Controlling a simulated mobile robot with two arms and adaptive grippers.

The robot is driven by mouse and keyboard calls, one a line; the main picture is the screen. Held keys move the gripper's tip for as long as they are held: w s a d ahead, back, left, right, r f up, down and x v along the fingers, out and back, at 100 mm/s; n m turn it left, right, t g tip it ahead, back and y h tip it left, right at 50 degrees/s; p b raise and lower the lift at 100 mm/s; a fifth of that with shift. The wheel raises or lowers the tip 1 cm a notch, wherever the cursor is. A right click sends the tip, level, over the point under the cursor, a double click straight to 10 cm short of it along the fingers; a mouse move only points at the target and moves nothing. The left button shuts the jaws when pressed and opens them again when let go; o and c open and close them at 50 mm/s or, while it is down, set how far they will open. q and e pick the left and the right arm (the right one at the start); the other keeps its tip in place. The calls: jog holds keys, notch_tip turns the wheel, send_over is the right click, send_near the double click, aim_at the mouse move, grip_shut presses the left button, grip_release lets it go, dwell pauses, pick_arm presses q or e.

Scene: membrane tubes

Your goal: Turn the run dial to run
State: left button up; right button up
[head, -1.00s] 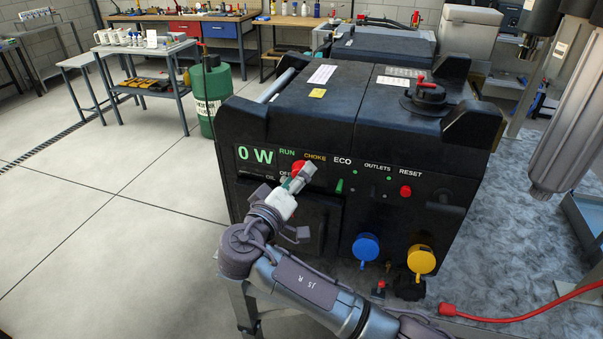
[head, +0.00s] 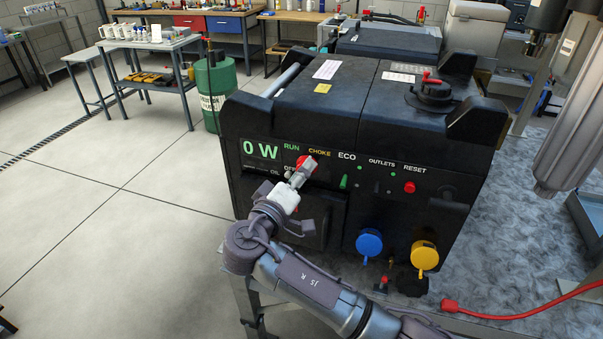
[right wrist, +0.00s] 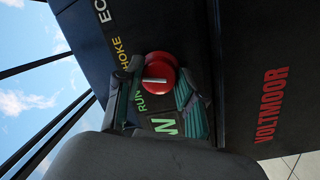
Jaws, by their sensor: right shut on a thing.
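The red run dial (head: 307,161) is on the front panel of a black generator (head: 330,120). It sits below the RUN and CHOKE words, and the green display beside it reads 0 W. In the right wrist view the round red dial (right wrist: 160,70) has a white line lying level in the picture, near the RUN and CHOKE words. My right gripper (head: 300,174) reaches up to the dial from the front and partly hides it. In the right wrist view its fingers (right wrist: 160,98) are on both sides of the dial, shut on it. My left gripper is not in view.
Beside the dial are a green switch (head: 344,181) and a red reset button (head: 409,187). Lower down are a blue cap (head: 368,244) and a yellow cap (head: 425,256). A red cable (head: 520,314) lies at the right. A green drum (head: 213,92) stands behind at the left.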

jog(key=n+p, duration=0.1)
jog(key=n, duration=0.4)
jog(key=n+t+p, duration=0.1)
jog(key=n+p, duration=0.1)
jog(key=n, duration=0.3)
jog(key=shift+d+r+n+t+y, duration=0.1)
jog(key=shift+n+t+y, duration=0.2)
jog(key=shift+n+y, duration=0.1)
dwell(0.3)
jog(key=o, duration=1.1)
